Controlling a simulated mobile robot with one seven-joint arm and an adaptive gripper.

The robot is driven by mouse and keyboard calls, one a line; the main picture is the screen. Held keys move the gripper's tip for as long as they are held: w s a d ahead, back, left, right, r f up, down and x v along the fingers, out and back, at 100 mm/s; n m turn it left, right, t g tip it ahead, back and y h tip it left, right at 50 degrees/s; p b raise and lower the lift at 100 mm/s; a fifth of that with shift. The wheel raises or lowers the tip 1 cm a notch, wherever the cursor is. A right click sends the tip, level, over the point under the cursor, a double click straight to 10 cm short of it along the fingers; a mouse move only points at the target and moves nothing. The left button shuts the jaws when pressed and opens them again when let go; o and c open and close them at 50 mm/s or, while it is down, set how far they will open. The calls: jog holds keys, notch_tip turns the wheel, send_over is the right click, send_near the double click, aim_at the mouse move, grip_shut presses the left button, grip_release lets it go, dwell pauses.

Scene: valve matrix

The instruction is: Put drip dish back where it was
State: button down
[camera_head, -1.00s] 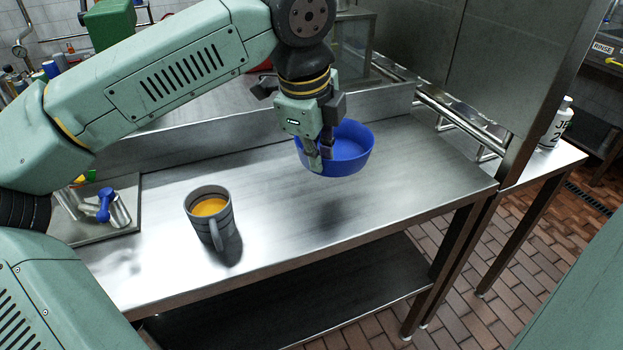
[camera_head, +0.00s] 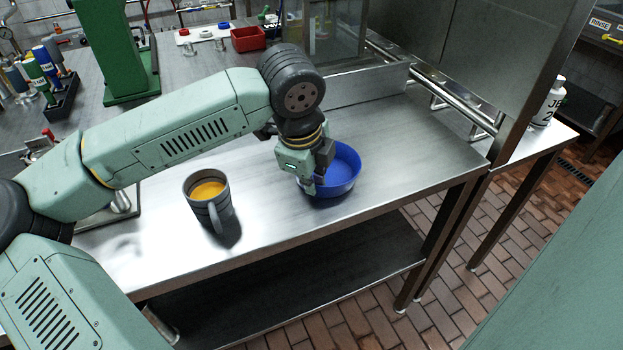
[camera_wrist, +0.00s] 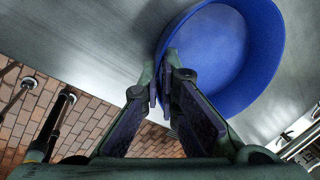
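The drip dish is a round blue bowl (camera_head: 343,172) on the right part of the steel bench. It sits upright on the bench top or very close above it; no separate shadow shows below it. My gripper (camera_head: 314,184) reaches down at the dish's left side, with its fingers closed on the rim. In the wrist view, the fingertips of my gripper (camera_wrist: 163,80) meet at the wall of the dish (camera_wrist: 255,75), one on each side as far as I can see. The dish looks empty.
The bench's front edge is close to the dish. A red bin (camera_head: 248,39) and green stand (camera_head: 118,60) are behind. The bench's right end is clear.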

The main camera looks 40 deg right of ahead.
jog(key=shift+f, duration=0.1)
jog(key=c, duration=1.8)
grip_release()
jog(key=shift+r, duration=0.2)
jog(key=b+v, duration=0.1)
jog(key=v, duration=1.1)
jog(key=shift+b, duration=0.4)
jog(key=shift+s+a+f, duration=0.1)
jog(key=shift+f, duration=0.05)
